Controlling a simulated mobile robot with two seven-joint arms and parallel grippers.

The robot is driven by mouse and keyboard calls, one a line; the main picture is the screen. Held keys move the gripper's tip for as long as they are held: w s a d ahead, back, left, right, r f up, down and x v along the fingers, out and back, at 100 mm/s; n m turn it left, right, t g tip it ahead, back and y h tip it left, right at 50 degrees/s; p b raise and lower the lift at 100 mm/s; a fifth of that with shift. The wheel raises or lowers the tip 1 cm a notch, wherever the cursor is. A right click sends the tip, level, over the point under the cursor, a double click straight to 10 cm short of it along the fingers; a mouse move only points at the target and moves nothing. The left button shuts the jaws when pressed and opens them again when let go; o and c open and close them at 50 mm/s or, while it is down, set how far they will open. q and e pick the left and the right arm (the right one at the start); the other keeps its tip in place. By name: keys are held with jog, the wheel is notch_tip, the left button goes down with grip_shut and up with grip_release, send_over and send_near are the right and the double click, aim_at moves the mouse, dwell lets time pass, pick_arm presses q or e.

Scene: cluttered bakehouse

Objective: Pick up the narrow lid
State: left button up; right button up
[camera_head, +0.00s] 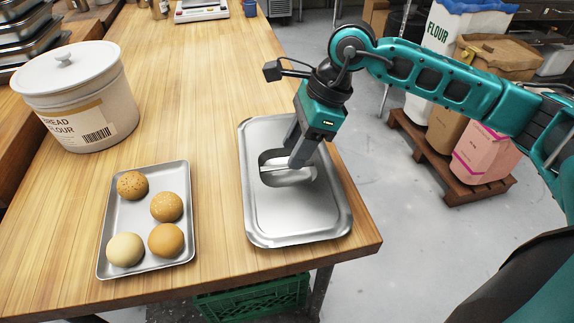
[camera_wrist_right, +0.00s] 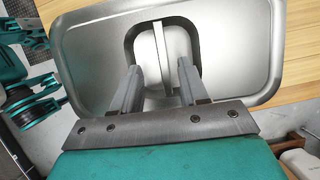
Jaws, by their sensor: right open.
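The narrow lid (camera_head: 298,215) is a silver rectangular metal lid lying flat near the table's right edge. It has a recessed middle with a thin bar handle across it. In the right wrist view the lid (camera_wrist_right: 90,60) fills the upper part, with its bar handle (camera_wrist_right: 161,58) upright in the picture. My right gripper (camera_head: 291,163) is right over the recess, its fingers partly hiding the handle. In the right wrist view my right gripper (camera_wrist_right: 160,75) is open, with one finger on each side of the bar. I cannot tell whether the fingers touch the lid. My left gripper is not in view.
A small tray (camera_head: 190,225) with several buns lies left of the lid. A white flour bin (camera_head: 100,95) stands at the back left, and a scale (camera_head: 201,10) at the back. The table (camera_head: 215,85) is clear behind the lid. Sacks on a pallet (camera_head: 440,175) stand on the floor at right.

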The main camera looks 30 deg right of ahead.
aim_at(287, 170)
jog(key=shift+d+x, duration=0.15)
jog(key=shift+x, duration=0.85)
jog(key=shift+d+x, duration=0.1)
jog(key=shift+x, duration=0.9)
jog(key=shift+w+f, duration=0.1)
jog(key=shift+f, duration=0.1)
jog(key=shift+c, duration=0.3)
grip_shut()
